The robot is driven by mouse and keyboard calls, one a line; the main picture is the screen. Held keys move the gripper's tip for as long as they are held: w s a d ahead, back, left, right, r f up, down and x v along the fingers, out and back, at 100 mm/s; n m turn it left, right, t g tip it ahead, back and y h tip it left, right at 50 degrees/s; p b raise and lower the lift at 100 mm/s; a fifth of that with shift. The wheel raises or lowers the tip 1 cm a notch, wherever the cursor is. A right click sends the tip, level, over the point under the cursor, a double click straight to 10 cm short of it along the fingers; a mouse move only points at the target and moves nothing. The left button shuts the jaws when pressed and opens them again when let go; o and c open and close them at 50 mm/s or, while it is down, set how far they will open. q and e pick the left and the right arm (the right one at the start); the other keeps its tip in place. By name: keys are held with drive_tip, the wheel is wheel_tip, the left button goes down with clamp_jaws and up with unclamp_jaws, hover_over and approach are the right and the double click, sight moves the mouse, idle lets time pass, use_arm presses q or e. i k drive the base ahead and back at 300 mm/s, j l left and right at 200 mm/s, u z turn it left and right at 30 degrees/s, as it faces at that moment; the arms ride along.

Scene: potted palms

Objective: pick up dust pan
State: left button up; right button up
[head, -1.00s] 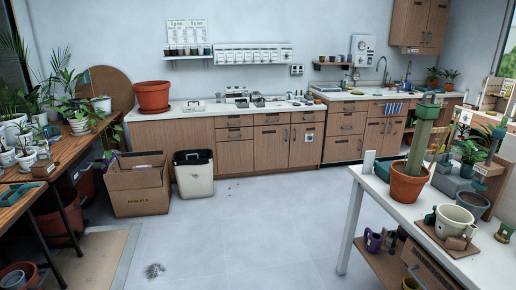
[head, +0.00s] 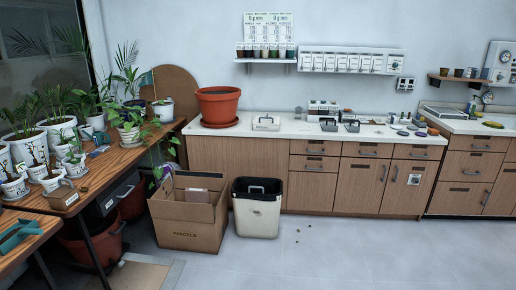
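I cannot clearly identify a dust pan in the head view. A teal object of unclear shape (head: 18,235) lies on the near wooden table at the left edge. A white object with a raised handle (head: 265,123) sits on the long counter, and two small grey objects with dark handles, one of them here (head: 328,125), sit to its right. A dark shape (head: 257,191) shows in the mouth of the white bin (head: 256,222); I cannot tell whether it is a dust pan. Neither of my grippers is in view.
An open cardboard box (head: 188,226) stands left of the bin, against the cabinets. Several small dark bits (head: 298,241) lie on the floor right of the bin. Potted palms (head: 60,130) crowd the left tables. The grey floor (head: 380,260) at centre and right is clear.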

sight(19, 233)
drive_tip(key=i+j, duration=0.25)
drive_tip(key=i, duration=0.25)
drive_tip(key=i+j+z, duration=0.1)
drive_tip(key=i+j, duration=0.2)
drive_tip(key=i, duration=0.25)
drive_tip(key=i+j, duration=0.3)
drive_tip(key=i, duration=0.2)
drive_tip(key=u, duration=2.45)
drive_tip(key=i+l+u, duration=0.15)
drive_tip(key=u, duration=0.3)
drive_tip(key=i+l+u, duration=0.1)
drive_tip(key=u, duration=0.3)
drive_tip(key=i+l+u, duration=0.1)
drive_tip(key=l+u, duration=0.35)
drive_tip(key=j, duration=0.15)
